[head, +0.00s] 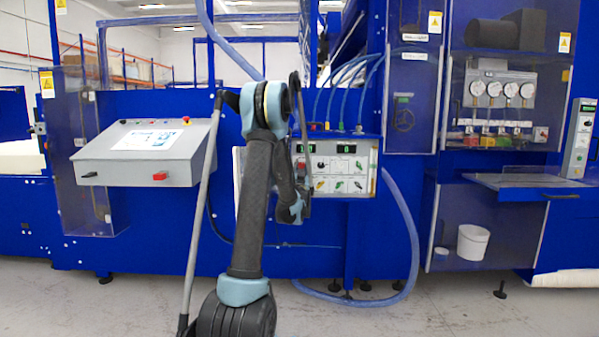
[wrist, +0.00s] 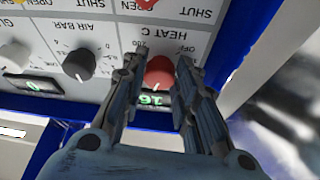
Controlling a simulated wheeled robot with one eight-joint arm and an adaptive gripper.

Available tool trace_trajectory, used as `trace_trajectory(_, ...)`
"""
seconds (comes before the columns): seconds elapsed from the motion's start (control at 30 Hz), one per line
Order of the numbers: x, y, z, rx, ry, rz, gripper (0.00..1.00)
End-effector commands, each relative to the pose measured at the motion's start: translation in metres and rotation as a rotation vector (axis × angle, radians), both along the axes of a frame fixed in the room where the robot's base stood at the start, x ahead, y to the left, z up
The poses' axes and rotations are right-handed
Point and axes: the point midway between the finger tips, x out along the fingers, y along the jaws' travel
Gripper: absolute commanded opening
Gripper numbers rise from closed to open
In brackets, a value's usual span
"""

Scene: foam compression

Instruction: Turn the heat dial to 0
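The heat dial (wrist: 159,72) is a red round knob under the label HEAT C, seen upside down in the wrist view. My gripper (wrist: 160,68) has one finger on each side of it, and the fingers appear to touch its sides. A lit green display (wrist: 153,99) sits beside the dial; its digits are partly covered by the fingers.
A black AIR BAR knob (wrist: 79,65) and another green display (wrist: 35,86) are close beside the dial. A grey console with a screen (head: 145,155) stands left of my arm. A blue hose (head: 410,235) hangs right of the panel. The floor in front is clear.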

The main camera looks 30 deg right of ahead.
Motion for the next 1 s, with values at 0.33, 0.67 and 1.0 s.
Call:
trace_trajectory(0.33, 0.0002, 0.0005, 0.0004, -0.041, 0.024, 0.002, 0.04)
trace_trajectory(0.67, -0.0011, -0.0013, 0.0004, -0.233, 0.142, 0.002, 0.04)
trace_trajectory(1.0, -0.0026, -0.0030, 0.0013, -0.508, 0.310, 0.004, 0.04)
